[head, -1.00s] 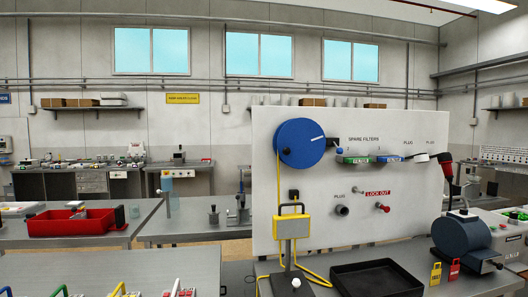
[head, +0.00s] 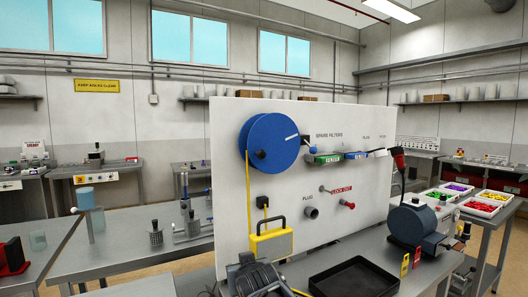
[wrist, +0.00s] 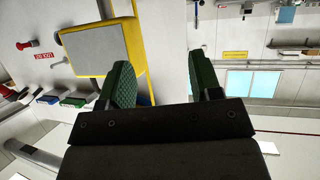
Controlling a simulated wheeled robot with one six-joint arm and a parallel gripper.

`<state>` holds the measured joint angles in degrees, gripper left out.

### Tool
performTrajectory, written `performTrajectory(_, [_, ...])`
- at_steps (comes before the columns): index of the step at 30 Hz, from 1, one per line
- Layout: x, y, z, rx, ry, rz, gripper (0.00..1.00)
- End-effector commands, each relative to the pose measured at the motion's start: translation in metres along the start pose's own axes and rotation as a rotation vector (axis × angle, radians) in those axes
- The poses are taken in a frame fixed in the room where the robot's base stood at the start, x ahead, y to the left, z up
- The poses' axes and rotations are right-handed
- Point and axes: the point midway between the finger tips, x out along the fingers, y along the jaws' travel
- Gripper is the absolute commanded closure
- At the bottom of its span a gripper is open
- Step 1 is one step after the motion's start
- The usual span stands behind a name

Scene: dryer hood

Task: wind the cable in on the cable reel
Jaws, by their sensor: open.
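The cable reel (head: 272,141) is a blue disc with a white stripe and a dark knob (head: 260,154), mounted high on the white panel. A yellow cable (head: 248,190) hangs from its left side down to the bench; part of its lower run is hidden by my arm. A yellow-framed box (head: 284,241) with a grey face and black handle stands in front of the panel, and it also shows in the wrist view (wrist: 95,47). My gripper (wrist: 160,66) is open and empty, its green-padded fingers apart. It is low in front of the panel, away from the reel.
The panel (head: 232,125) also carries filter blocks (head: 327,158), a plug socket (head: 311,212) and a red lock-out knob (head: 347,205). A black tray (head: 355,279) and a dark blue machine (head: 411,223) stand on the bench. Space before the reel is clear.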

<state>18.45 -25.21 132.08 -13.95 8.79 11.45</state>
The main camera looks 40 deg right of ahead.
Motion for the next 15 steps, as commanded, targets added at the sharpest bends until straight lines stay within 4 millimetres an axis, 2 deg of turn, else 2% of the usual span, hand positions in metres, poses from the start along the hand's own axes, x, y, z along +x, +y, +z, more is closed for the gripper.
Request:
performTrajectory(1, [0.001,0.022,-0.035,0.016,0.117,0.037,0.42])
performTrajectory(3, [-0.002,0.045,-0.077,0.023,0.282,0.055,0.42])
performTrajectory(6, [-0.013,0.073,-0.125,0.012,0.483,0.063,0.42])
performTrajectory(9, [-0.027,0.092,-0.159,-0.012,0.637,0.052,0.42])
performTrajectory(12, [-0.039,0.103,-0.180,-0.039,0.740,0.031,0.42])
performTrajectory(15, [-0.046,0.108,-0.193,-0.058,0.801,0.011,0.42])
